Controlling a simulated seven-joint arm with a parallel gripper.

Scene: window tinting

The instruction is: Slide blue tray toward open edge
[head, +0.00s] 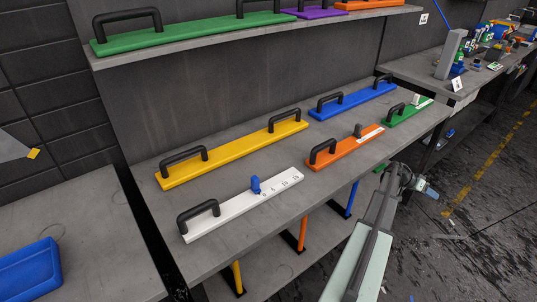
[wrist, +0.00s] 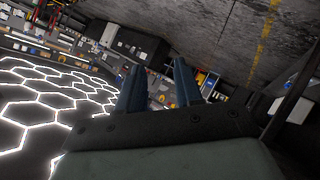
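A blue tray (head: 28,268) lies on the grey table at the lower left in the head view. It is cut off by the picture's left edge, so only its right part shows. My gripper (head: 427,188) is far to the right of it, beyond the middle table's front edge and over the dark floor. In the wrist view the two fingers of my gripper (wrist: 159,80) stand apart with nothing between them. The tray is not seen in the wrist view.
The left table (head: 90,225) is bare right of the tray; a dark gap separates it from the middle table. That table holds white (head: 235,208), yellow (head: 225,155), orange (head: 345,147), blue (head: 352,101) and green (head: 405,113) handled boards. A shelf (head: 220,37) hangs above.

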